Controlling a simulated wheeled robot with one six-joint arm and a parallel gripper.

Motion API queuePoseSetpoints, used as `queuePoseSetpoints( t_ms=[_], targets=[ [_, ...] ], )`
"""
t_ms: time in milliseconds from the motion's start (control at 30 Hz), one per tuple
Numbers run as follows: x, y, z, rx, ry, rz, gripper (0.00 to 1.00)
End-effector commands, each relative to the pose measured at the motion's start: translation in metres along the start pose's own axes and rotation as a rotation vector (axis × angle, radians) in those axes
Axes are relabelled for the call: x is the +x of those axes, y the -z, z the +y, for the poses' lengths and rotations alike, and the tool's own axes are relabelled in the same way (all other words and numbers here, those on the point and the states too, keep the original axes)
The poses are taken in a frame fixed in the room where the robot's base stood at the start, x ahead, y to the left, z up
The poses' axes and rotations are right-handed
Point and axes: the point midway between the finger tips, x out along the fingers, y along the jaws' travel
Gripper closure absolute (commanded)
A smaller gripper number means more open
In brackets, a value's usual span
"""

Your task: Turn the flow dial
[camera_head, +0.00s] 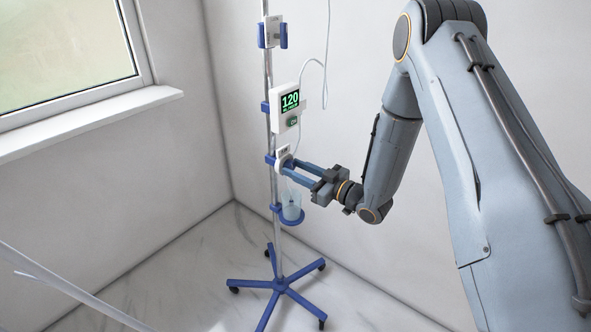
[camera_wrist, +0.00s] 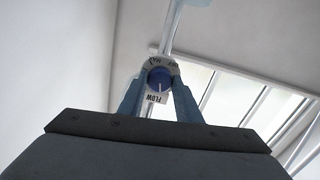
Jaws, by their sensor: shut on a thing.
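The flow dial (camera_wrist: 160,79) is a round blue knob with a white pointer line, set on a white plate (camera_wrist: 156,98) marked FLOW. In the wrist view the plate's lettering appears upside down and the dial sits between my two fingertips. My gripper (camera_head: 285,165) reaches the white dial unit (camera_head: 281,154) on the pole from the right. In the wrist view my gripper (camera_wrist: 160,84) is shut on the dial, one blue finger on each side. In the head view the fingers hide most of the dial.
The dial unit is on a drip stand pole (camera_head: 273,225) with a wheeled blue base (camera_head: 281,287). A white monitor (camera_head: 286,108) showing 120 hangs above the dial. A clear cup (camera_head: 291,208) in a blue ring holder sits below my gripper. A window (camera_head: 65,50) is at the left.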

Motion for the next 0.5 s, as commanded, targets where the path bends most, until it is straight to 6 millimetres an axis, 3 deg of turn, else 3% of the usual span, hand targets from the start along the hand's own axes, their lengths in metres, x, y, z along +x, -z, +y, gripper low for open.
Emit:
queuePoseSetpoints(
  t_ms=[500],
  targets=[
    [-0.0007, 0.0015, 0.003, 0.321, -0.005, 0.003, 0.92]
  ],
)
